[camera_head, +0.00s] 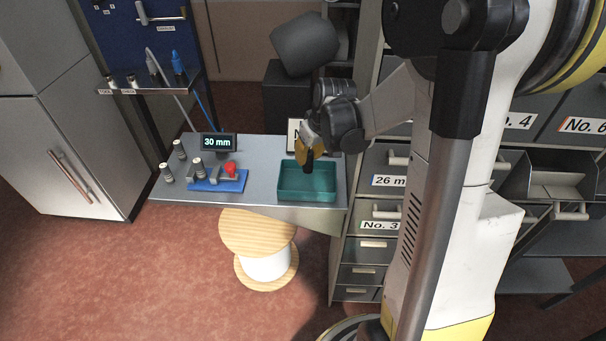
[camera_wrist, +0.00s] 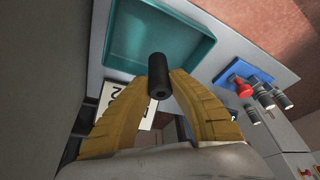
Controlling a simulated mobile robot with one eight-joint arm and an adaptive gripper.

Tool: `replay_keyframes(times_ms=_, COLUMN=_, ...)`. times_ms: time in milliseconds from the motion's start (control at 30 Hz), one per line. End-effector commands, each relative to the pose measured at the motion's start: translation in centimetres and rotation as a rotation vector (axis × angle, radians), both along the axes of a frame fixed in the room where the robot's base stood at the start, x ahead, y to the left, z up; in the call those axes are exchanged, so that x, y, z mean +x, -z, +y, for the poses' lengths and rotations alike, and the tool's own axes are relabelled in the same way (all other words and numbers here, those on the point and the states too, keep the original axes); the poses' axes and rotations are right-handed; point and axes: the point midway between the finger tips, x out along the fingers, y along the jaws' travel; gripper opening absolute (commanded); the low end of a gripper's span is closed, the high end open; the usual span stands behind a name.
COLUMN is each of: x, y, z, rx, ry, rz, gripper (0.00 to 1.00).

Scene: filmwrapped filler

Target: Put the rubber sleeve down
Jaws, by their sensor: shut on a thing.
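The rubber sleeve (camera_wrist: 158,76) is a small black tube, held between the yellow ribbed fingers of my gripper (camera_wrist: 160,88). In the head view the sleeve (camera_head: 309,156) shows dark below the fingers of my gripper (camera_head: 307,157). It is over the back part of a teal tray (camera_head: 319,196). In the wrist view the tray (camera_wrist: 117,30) lies beyond the sleeve and looks empty. I cannot tell exactly how high the sleeve is above the tray floor.
The grey bench (camera_head: 258,192) also carries a blue fixture (camera_head: 221,184) with a red knob, several grey cylinders at the left, and a display (camera_head: 218,142) reading 30 mm. A drawer cabinet (camera_head: 372,218) stands close at the right. A wooden spool (camera_head: 256,233) stands below the front edge.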

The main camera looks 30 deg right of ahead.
Motion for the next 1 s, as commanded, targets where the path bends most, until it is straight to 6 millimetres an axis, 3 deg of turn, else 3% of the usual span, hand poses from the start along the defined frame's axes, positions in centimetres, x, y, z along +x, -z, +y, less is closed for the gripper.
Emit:
replay_keyframes(times_ms=433, x=0.0, y=5.5, z=0.0, rx=0.0, ry=0.0, rz=0.0, gripper=0.0)
replay_keyframes(times_ms=800, x=0.0, y=5.9, z=0.0, rx=0.0, ry=0.0, rz=0.0, gripper=0.0)
replay_keyframes(times_ms=833, x=0.0, y=5.8, z=0.0, rx=0.0, ry=0.0, rz=0.0, gripper=0.29)
replay_keyframes(times_ms=867, x=0.0, y=5.8, z=0.0, rx=0.0, ry=0.0, rz=0.0, gripper=0.38)
replay_keyframes(times_ms=1000, x=0.0, y=5.7, z=0.0, rx=0.0, ry=0.0, rz=0.0, gripper=0.41)
